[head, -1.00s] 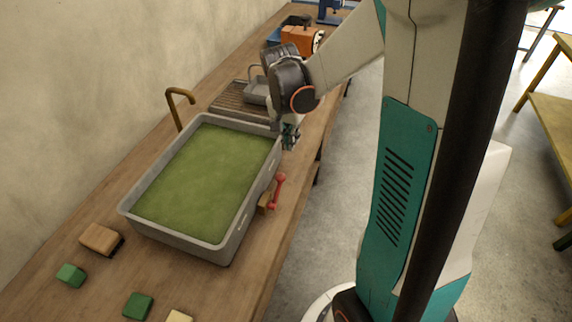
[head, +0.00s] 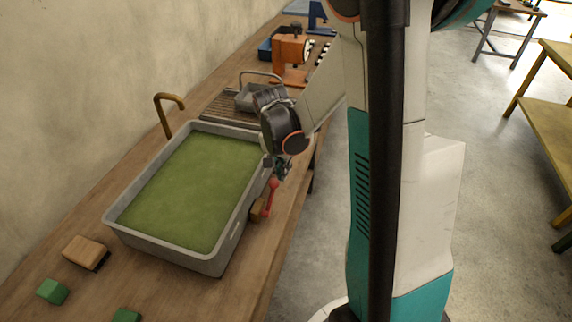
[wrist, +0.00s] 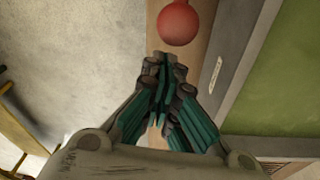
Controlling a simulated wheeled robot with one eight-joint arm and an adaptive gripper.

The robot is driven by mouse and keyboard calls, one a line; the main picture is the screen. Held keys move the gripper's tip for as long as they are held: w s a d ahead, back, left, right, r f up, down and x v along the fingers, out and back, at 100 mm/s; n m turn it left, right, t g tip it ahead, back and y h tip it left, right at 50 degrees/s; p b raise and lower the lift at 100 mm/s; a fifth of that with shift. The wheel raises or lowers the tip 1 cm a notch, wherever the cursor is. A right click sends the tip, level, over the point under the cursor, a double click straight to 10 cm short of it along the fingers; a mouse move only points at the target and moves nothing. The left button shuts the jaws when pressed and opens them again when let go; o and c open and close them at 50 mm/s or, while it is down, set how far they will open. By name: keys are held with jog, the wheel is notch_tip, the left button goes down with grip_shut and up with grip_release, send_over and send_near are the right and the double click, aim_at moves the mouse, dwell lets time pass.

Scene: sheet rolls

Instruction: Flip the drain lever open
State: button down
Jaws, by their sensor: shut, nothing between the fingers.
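The red drain lever (head: 270,197) stands at the right side of the grey basin (head: 224,262), by a small wooden block (head: 257,211). In the wrist view the lever's round red knob (wrist: 178,22) shows at the top, just beyond my fingertips. The basin holds a flat green surface (head: 193,185). My gripper (head: 281,172) is shut and empty, close above the lever's upper end. In the wrist view my gripper (wrist: 163,70) points toward the knob, with a small gap in the picture. The rest of the lever is out of the wrist view.
A brown tap (head: 166,112) stands behind the basin at the wall. A slatted rack (head: 228,108) with a grey basket and an orange machine (head: 291,54) lie farther along the bench. A wooden block (head: 86,251) and green blocks (head: 53,291) lie at the near left.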

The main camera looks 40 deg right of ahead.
jog(key=shift+s+a+r, duration=0.2)
jog(key=shift+s+a, duration=0.1)
jog(key=shift+a, duration=0.4)
jog(key=shift+a, duration=0.1)
jog(key=shift+s+a+r, duration=0.2)
jog(key=shift+s+r, duration=0.05)
